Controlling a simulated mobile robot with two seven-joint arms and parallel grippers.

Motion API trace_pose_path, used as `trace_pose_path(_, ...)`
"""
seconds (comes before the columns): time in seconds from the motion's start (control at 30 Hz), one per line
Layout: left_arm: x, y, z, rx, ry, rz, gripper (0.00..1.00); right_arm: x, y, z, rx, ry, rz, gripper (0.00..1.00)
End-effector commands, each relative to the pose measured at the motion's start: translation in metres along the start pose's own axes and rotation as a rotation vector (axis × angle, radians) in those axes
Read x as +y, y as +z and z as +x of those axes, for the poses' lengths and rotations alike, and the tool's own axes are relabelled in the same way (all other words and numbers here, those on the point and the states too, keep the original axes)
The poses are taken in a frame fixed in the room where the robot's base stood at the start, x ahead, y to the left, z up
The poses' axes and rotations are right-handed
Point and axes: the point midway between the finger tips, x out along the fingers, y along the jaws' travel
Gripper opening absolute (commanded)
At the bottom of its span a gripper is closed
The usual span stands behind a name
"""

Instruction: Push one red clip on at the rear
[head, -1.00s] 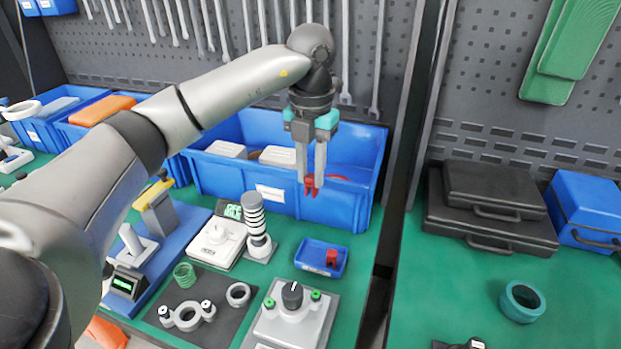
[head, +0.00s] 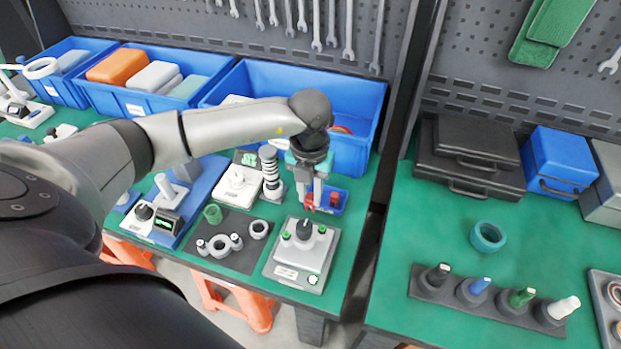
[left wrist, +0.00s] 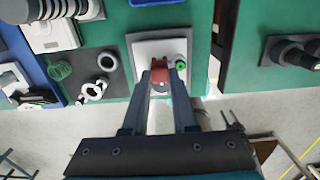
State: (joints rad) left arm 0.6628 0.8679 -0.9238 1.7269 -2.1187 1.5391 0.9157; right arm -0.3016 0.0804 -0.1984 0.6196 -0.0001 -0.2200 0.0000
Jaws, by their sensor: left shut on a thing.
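My left gripper (head: 311,200) is shut on a red clip (head: 309,203) and holds it in the air, close behind the test fixture as the head view shows it. In the left wrist view the red clip (left wrist: 160,76) sits between the fingertips and covers part of the fixture (left wrist: 150,50). The fixture (head: 287,259) is a light block on a grey plate, with a black knob (head: 304,229) and green parts on top. A small blue tray (head: 340,207) behind it holds another red piece (head: 334,197). I cannot tell whether the held clip touches the fixture. My right gripper is not in view.
A dark mat (head: 241,259) with rings and a green spring (head: 213,214) lies left of the fixture. A ringed column (head: 271,175) stands behind it. Large blue bins (head: 362,148) line the back. A gap separates the right bench, which holds a teal ring (head: 488,236).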

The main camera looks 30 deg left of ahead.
Motion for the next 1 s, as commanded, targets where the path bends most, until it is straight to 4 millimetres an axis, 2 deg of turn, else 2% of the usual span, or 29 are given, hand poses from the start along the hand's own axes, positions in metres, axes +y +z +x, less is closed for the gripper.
trace_pose_path(0.6, 0.001, 0.000, 0.053, 0.001, 0.002, 0.001, 0.00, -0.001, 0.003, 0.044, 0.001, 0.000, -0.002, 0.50)
trace_pose_path(1.0, 0.000, 0.000, 0.054, 0.001, 0.001, 0.001, 0.00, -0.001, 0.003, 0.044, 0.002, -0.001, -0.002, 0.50)
